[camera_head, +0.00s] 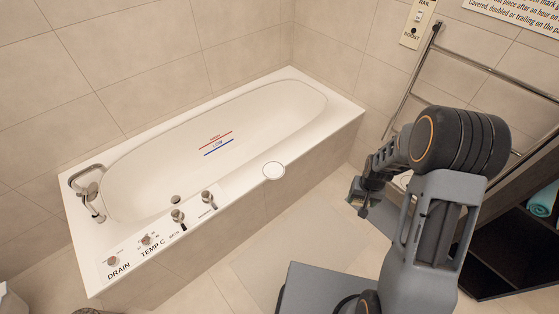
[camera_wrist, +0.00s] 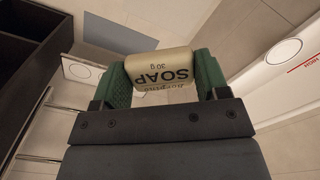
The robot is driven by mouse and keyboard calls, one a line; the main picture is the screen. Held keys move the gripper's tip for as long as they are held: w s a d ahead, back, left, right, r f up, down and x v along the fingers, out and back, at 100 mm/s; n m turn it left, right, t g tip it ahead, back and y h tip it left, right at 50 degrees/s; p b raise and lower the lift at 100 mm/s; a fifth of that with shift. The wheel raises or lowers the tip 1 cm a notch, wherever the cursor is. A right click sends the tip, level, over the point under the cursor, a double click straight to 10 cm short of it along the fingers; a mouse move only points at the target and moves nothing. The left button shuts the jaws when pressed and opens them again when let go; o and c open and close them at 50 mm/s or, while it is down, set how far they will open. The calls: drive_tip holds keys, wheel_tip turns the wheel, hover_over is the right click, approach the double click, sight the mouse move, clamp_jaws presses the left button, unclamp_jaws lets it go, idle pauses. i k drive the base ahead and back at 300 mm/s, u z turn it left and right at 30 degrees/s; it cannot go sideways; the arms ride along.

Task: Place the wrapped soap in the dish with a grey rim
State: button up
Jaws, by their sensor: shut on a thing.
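The wrapped soap (camera_wrist: 163,74) is cream, with the words SOAP and 30 g upside down in the wrist view. My gripper (camera_wrist: 163,68) is shut on it, with a green finger at each end. In the head view my gripper (camera_head: 362,196) hangs right of the bathtub, above the floor; the soap is not clear there. A round white dish (camera_head: 273,170) with a thin grey rim sits on the tub's front ledge, left of my gripper. It appears empty, and also shows at the right of the wrist view (camera_wrist: 283,52).
The bathtub (camera_head: 335,107) has taps and knobs (camera_head: 178,215) at its left end. A second round pale shape (camera_wrist: 78,71) shows left in the wrist view. A metal towel rail (camera_head: 487,67) and dark shelving (camera_head: 515,245) stand at right.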

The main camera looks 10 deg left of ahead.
sight(274, 170)
drive_tip(key=u, duration=0.65)
drive_tip(key=i, duration=1)
drive_tip(key=u, duration=0.95)
